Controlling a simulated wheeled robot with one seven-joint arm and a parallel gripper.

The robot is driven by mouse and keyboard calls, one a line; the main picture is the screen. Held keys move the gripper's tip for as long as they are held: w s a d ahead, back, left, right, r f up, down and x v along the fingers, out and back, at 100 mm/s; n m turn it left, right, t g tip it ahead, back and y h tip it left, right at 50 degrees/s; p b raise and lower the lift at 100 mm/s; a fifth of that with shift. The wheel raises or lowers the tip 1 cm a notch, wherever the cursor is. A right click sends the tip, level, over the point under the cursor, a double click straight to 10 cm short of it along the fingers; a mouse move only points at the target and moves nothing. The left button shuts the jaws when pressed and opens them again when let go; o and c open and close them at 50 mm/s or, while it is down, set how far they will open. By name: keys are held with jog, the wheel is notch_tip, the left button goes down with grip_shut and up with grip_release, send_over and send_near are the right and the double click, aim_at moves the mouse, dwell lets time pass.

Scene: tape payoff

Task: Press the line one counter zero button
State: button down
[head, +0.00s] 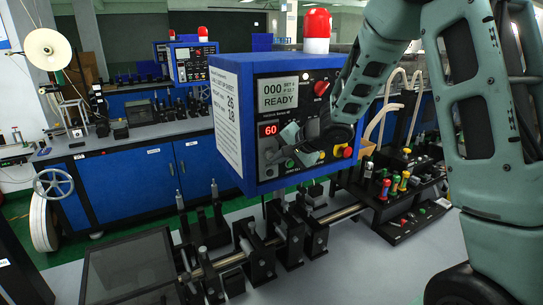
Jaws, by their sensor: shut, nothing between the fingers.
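A red display (268,130) reads 60. A red knob (321,88) sits at the panel's upper right and a red button on yellow (343,151) at the lower right. My gripper (280,156) is shut and empty, close in front of the panel's lower left. Contact cannot be told. My gripper and wrist cover part of the lower panel. The counter zero button cannot be made out by its label.
A second blue control box (194,63) stands on the bench behind. Below the near box are black roller brackets on a rail (290,240). A dark flat screen (130,268) lies front left. A black rack (405,215) with coloured-handled tools stands right.

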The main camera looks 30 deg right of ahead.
jog(key=s, duration=0.6)
dwell(0.6)
dwell(0.6)
jog(key=s+a+f+n+g+h+b, duration=0.1)
jog(key=s+a+f+n+g+b, duration=0.1)
jog(key=s+a+f+n+b, duration=0.4)
jog(key=s+a+f+n+g+h+b, duration=0.1)
jog(key=s+a+f+n+b, duration=0.25)
jog(key=a, duration=0.45)
jog(key=s+a+f+n+g+b, duration=0.2)
jog(key=s+a+n+g, duration=0.1)
jog(key=s, duration=0.7)
jog(key=s+a+f+n+g+h+b, duration=0.1)
jog(key=s+a+f+n+g+b, duration=0.1)
jog(key=s+n, duration=0.4)
jog(key=s+a+g, duration=0.1)
jog(key=s+a, duration=0.1)
jog(key=s, duration=0.2)
jog(key=shift+a+f, duration=0.2)
